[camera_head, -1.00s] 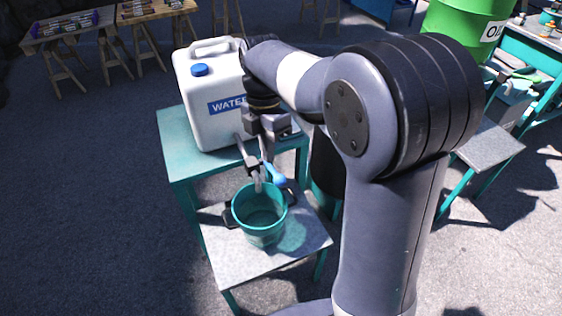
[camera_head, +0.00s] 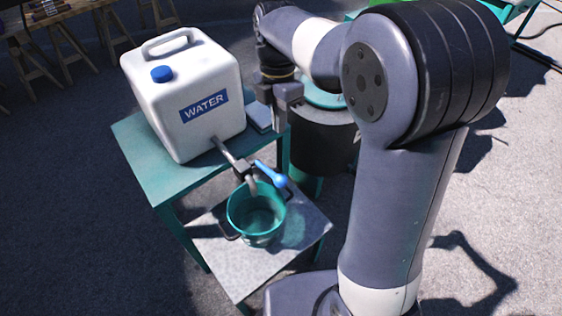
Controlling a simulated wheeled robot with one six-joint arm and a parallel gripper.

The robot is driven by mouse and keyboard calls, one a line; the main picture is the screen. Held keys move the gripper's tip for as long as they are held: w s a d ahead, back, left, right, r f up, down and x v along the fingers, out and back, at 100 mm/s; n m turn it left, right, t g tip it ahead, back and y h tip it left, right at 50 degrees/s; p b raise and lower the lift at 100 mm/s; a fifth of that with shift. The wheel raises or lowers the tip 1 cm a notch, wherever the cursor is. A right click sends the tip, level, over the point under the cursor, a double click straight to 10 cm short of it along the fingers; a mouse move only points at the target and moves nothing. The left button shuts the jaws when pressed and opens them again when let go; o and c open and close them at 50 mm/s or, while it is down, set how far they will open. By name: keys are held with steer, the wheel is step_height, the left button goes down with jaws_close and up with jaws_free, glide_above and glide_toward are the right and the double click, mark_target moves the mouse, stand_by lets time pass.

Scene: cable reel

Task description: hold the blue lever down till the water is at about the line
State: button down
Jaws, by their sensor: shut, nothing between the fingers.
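A white water jug (camera_head: 185,95) with a blue cap and a WATER label stands on the upper teal table. Its tap (camera_head: 232,158) reaches out over a teal bucket (camera_head: 256,225). The blue lever (camera_head: 270,174) sits on the tap, slanting down to the right above the bucket's far rim. My gripper (camera_head: 282,118) is shut and empty. In the picture it is above the lever, with a visible gap between them. The bucket's inside looks teal and shaded; I cannot make out the water level or a line.
The bucket stands on a lower grey-topped stand (camera_head: 232,268). A dark and teal drum-like thing (camera_head: 322,140) is just right of the jug table. Wooden trestles are at the back left. Open grey floor lies on the left.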

mark_target(280, 177)
steer(key=s+f, duration=0.1)
steer(key=f, duration=0.3)
steer(key=s+f, duration=0.1)
steer(key=f, duration=0.4)
steer(key=f+p, duration=0.1)
steer(key=f, duration=0.3)
steer(key=shift+s+f, duration=0.35)
steer(key=shift+s, duration=0.05)
